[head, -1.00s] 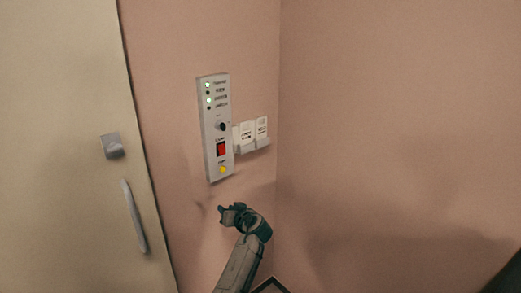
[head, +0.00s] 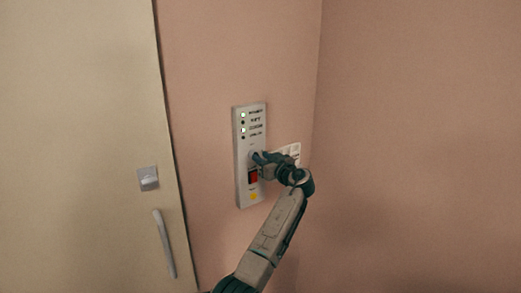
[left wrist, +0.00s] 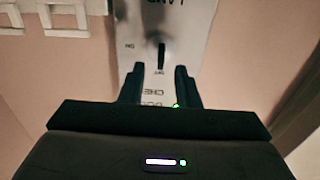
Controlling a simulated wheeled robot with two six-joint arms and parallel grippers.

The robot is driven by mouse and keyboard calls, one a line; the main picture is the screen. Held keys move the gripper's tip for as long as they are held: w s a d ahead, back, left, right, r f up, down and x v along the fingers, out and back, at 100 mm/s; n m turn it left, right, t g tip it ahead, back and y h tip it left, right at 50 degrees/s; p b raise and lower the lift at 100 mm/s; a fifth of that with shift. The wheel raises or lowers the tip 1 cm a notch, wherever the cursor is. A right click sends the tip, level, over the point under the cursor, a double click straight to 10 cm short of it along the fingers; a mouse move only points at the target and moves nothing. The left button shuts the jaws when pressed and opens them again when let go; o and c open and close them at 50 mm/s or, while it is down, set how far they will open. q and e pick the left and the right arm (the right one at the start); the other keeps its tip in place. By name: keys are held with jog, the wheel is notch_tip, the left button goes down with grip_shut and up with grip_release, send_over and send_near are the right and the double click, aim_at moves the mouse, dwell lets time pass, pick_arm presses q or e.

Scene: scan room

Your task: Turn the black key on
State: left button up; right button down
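The black key (left wrist: 162,56) stands out from a light grey wall panel (head: 243,190). In the left wrist view, where the panel's lettering is upside down, its handle is upright in the picture, its lower end by a small label and another label to its left. My left gripper (head: 256,157) is at the panel, just above the red switch (head: 253,177), and hides the key in the head view. In the left wrist view its two fingers (left wrist: 158,88) are apart, with the key just beyond and between their tips. My right gripper is out of view.
The panel also has green lights (head: 243,115) at its top and a yellow button (head: 253,197) at its bottom. White cards in a holder (head: 294,151) are on the wall to the right. A door with a handle (head: 165,244) is to the left.

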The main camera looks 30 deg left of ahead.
pick_arm(q)
jog(key=shift+x, duration=0.85)
grip_shut()
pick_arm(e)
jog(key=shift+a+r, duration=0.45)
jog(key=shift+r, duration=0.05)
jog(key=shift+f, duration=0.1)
